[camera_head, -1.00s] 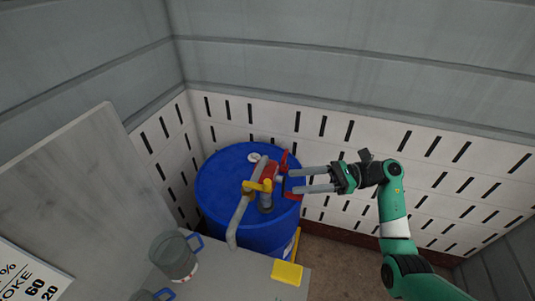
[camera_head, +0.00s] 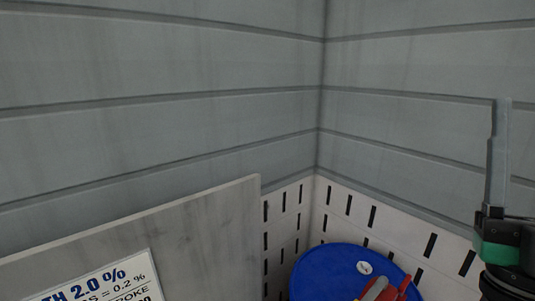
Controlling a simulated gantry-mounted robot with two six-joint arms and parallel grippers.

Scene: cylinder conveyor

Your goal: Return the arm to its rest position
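My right gripper (camera_head: 502,108) is at the right edge of the view, with its long grey fingers pointing up. The fingers overlap or lie close together from this angle, so I cannot tell whether they are open or shut. Nothing shows between them. The green and black wrist is below them, cut off by the picture's edge. The gripper is up and to the right of the blue barrel (camera_head: 325,270) in the picture and apart from it. My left gripper is not in view.
The barrel has a red fitting (camera_head: 403,290) on top, cut off by the bottom edge. A grey board (camera_head: 200,230) and a printed sign (camera_head: 110,285) are at lower left. A slotted white panel (camera_head: 425,225) lines the corner below grey walls (camera_head: 160,80).

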